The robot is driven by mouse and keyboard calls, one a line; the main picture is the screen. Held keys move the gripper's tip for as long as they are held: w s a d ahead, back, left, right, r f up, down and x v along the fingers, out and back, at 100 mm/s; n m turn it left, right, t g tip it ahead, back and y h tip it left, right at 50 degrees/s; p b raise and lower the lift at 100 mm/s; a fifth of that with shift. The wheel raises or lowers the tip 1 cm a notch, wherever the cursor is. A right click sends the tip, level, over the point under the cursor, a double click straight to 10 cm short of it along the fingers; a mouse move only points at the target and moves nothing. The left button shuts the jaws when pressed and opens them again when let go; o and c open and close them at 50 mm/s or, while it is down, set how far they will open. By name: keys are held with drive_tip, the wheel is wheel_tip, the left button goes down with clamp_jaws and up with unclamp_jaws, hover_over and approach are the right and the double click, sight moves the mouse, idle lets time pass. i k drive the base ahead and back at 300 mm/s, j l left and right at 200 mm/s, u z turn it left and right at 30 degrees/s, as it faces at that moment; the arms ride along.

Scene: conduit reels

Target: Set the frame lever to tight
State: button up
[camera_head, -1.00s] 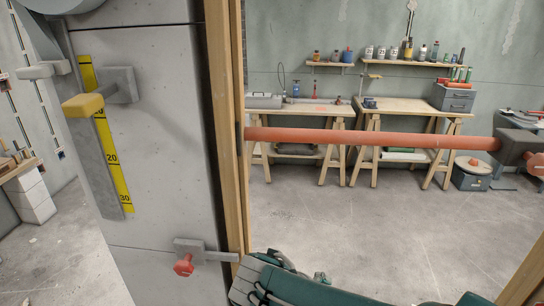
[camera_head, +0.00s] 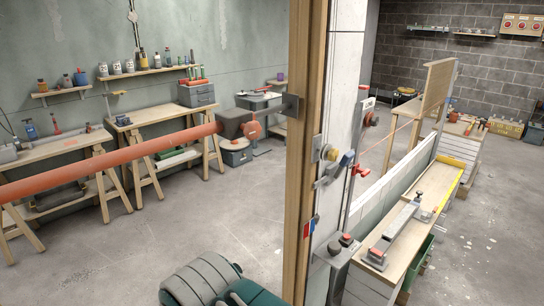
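A wooden post (camera_head: 302,150) stands upright right of centre. A grey-blue lever (camera_head: 335,172) with a yellow round part (camera_head: 329,153) sits on the pale panel just right of the post. I cannot tell whether this is the frame lever, nor whether it is set tight. A small red-and-blue marker (camera_head: 311,226) is on the post below it. A red tap-like handle (camera_head: 360,171) shows a little to the right. My gripper is not in view; grey and teal parts at the bottom look like mine.
A wooden-topped bench (camera_head: 425,205) with a grey clamp-like tool (camera_head: 395,230) runs along the right. Floor (camera_head: 220,215) is open left of the post and at far right.

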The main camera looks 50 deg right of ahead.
sight(348, 158)
drive_tip(key=z, duration=1.25)
drive_tip(key=i+l+z, duration=0.15)
drive_tip(key=l, duration=0.2)
drive_tip(key=l+z, duration=0.1)
drive_tip(key=l, duration=0.3)
drive_tip(key=i+l+z, duration=0.15)
drive_tip(key=i+l, duration=0.05)
drive_tip(key=l, duration=0.1)
